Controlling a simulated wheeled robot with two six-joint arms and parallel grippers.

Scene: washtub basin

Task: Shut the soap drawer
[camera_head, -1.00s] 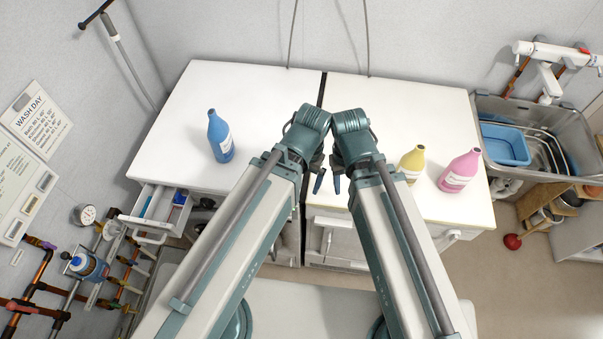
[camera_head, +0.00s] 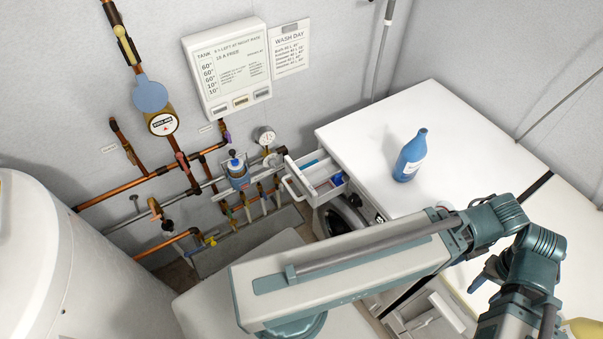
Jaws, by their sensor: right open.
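The soap drawer (camera_head: 297,188) is pulled out of the front of the white-topped cabinet, near its left end. Its white bow handle faces left, and blue and reddish things show inside its compartments. My right gripper (camera_head: 484,276) is at the lower right, over the cabinet top, open and empty, well to the right of the drawer and partly covered by its own wrist. Neither arm touches the drawer.
A blue bottle (camera_head: 410,157) stands on the cabinet top (camera_head: 370,125), right of the drawer. Copper pipes (camera_head: 140,185) and a pressure gauge (camera_head: 264,136) line the wall just left of the drawer. A round washer door (camera_head: 345,222) is below it. A white tank (camera_head: 60,260) stands far left.

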